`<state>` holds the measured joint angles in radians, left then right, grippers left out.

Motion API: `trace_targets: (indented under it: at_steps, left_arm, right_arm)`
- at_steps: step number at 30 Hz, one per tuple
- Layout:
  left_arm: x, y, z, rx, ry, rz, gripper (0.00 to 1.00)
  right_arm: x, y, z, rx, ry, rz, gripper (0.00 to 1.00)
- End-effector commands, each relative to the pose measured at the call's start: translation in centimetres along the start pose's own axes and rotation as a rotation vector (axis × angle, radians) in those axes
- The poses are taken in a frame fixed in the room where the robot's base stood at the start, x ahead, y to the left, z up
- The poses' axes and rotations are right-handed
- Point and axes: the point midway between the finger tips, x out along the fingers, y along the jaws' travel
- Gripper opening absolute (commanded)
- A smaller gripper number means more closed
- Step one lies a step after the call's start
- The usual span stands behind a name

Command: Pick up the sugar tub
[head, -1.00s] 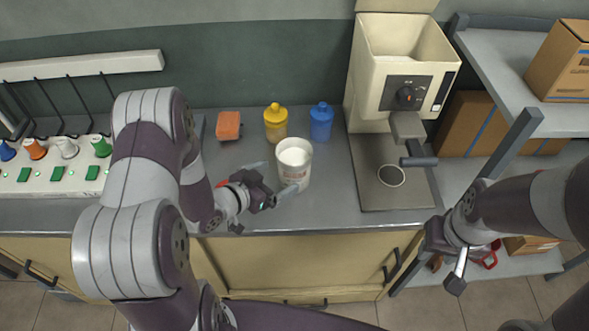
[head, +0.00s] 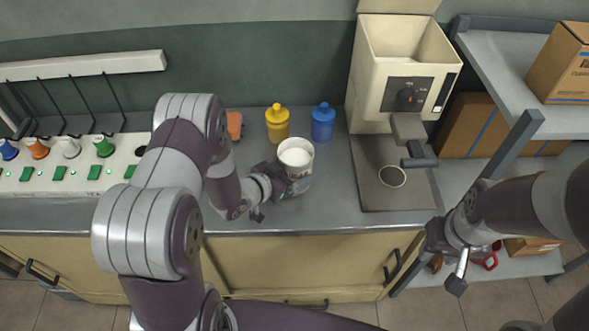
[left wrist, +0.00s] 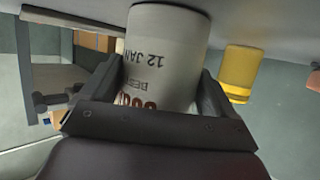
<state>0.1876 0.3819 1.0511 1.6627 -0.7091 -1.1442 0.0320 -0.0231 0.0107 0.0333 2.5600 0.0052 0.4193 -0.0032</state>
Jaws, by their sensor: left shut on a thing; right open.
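The sugar tub (head: 296,154) is a white open-topped tub with white contents, upright on the grey counter in the head view. In the left wrist view the tub (left wrist: 165,55) fills the middle, with dark print on its side. My left gripper (head: 295,180) is shut on the tub, with one finger on each side of it in the wrist view (left wrist: 160,88). The tub partly hides the fingers in the head view. I cannot tell whether it touches the counter. My right gripper (head: 457,268) is open and empty, in front of the counter at the right.
A yellow bottle (head: 277,127) and a blue bottle (head: 322,123) stand behind the tub. An orange block (head: 235,126) is partly hidden by my left arm. The cream press machine (head: 400,75) stands to the right. The counter (head: 325,205) in front is clear.

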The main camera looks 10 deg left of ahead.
Motion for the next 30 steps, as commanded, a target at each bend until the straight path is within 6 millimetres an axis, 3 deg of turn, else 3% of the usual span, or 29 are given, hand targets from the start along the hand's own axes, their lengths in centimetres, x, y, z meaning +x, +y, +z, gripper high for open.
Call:
trace_targets:
  at_steps: [8,21,30]
  left_arm:
    - [-0.2,-0.1,-0.6,0.001,0.003,-0.001,0.37]
    - [-1.6,-0.1,-3.9,0.002,0.003,-0.001,0.37]
    - [-0.2,1.9,-6.2,0.003,0.003,0.002,0.37]
  right_arm:
    - [-0.1,0.0,0.0,0.0,0.0,0.0,0.43]
    - [-0.3,0.0,0.0,0.0,0.0,0.0,0.43]
    - [0.0,0.0,0.0,0.0,0.0,0.0,0.43]
